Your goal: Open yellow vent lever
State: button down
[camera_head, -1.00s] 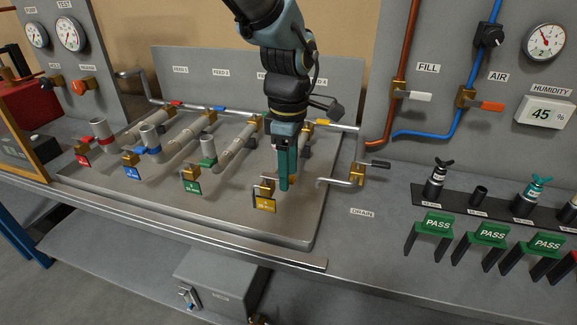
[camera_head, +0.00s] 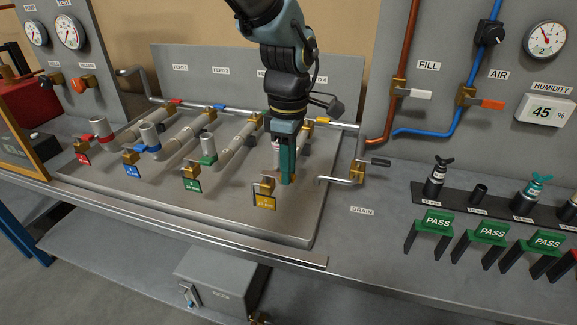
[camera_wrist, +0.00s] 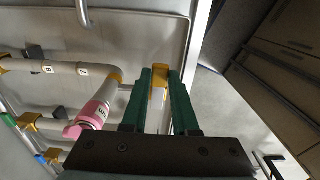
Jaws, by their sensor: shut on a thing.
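My gripper (camera_head: 288,181) points down over the front right of the pipe tray, just right of the brass vent valve (camera_head: 266,185) with its yellow tag (camera_head: 264,203). In the wrist view the two teal fingers are close together, with the yellow lever (camera_wrist: 160,78) between their tips. The gripper is shut on this lever. In the head view the fingers hide the lever. A pink-banded upright stub (camera_wrist: 92,116) stands beside the fingers in the wrist view and is mostly hidden behind them in the head view.
Other feed valves with red (camera_head: 83,158), blue (camera_head: 131,171) and green (camera_head: 192,184) tags stand to the left. A drain valve with a black handle (camera_head: 374,162) is close on the right. The bench front near the drain label (camera_head: 363,211) is clear.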

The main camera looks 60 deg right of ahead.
aim_at(277, 176)
jog(key=shift+a, duration=0.1)
jog(key=a+m, duration=0.1)
jog(key=m, duration=0.2)
jog(key=a+m+b, duration=0.1)
jog(key=m, duration=0.2)
jog(key=a+m+b, duration=0.1)
jog(key=m, duration=0.1)
jog(key=shift+w+a+m, duration=0.15)
jog(key=shift+a+m, duration=0.05)
jog(key=shift+m, duration=0.2)
jog(key=m, duration=0.1)
jog(key=w+a+m, duration=0.1)
jog(key=m, duration=0.3)
jog(key=shift+w+a+b, duration=0.2)
jog(key=shift+a+b, duration=0.1)
jog(key=shift+a, duration=0.05)
jog(key=shift+w+a+m, duration=0.2)
jog(key=shift+w+m, duration=0.15)
jog(key=shift+m, duration=0.65)
jog(key=shift+w+a+m, duration=0.15)
jog(key=shift+w+m, duration=0.15)
jog(key=shift+m, duration=0.7)
jog(key=shift+w, duration=0.1)
jog(key=c, duration=0.7)
grip_release()
